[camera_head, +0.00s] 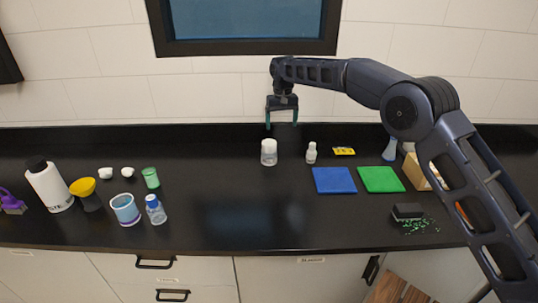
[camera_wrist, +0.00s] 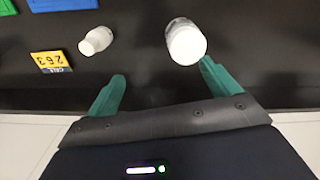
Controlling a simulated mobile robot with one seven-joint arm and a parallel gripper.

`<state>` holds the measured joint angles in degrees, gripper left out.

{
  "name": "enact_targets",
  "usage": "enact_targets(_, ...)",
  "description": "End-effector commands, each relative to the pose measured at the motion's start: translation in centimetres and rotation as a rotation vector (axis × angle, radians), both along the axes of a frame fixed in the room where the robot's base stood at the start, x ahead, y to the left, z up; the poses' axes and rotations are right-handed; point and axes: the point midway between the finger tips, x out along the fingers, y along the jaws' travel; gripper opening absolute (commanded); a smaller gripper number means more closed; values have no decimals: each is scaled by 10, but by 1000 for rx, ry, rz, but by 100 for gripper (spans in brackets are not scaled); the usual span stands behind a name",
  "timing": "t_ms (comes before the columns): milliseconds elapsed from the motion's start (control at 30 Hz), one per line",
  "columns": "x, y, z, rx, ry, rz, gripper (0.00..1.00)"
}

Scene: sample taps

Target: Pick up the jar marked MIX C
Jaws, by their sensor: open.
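A clear jar with a white lid (camera_head: 268,153) stands on the black counter near the middle. It also shows in the wrist view (camera_wrist: 186,42), seen from above. No MIX C marking can be read on it in either view. A smaller white bottle (camera_head: 311,153) stands to its right, and also shows in the wrist view (camera_wrist: 96,41). My gripper (camera_head: 281,124) is open and empty, above and behind the jar. In the wrist view the gripper (camera_wrist: 162,72) has its right fingertip close to the jar's lower edge in the picture; contact cannot be told.
A blue mat (camera_head: 335,180), a green mat (camera_head: 381,179) and a yellow card (camera_head: 344,151) lie to the right. A blue-capped bottle (camera_head: 155,210), a light-blue cup (camera_head: 125,209) and a green cup (camera_head: 150,178) stand left. The counter in front of the jar is clear; the wall is behind.

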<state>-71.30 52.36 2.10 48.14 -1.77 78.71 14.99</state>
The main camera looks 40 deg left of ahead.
Motion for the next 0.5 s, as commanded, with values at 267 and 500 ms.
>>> enact_targets(267, -37, 26, -30, -14, 5, 35, 88)
enact_targets(500, -38, 26, -53, -16, 6, 36, 88)
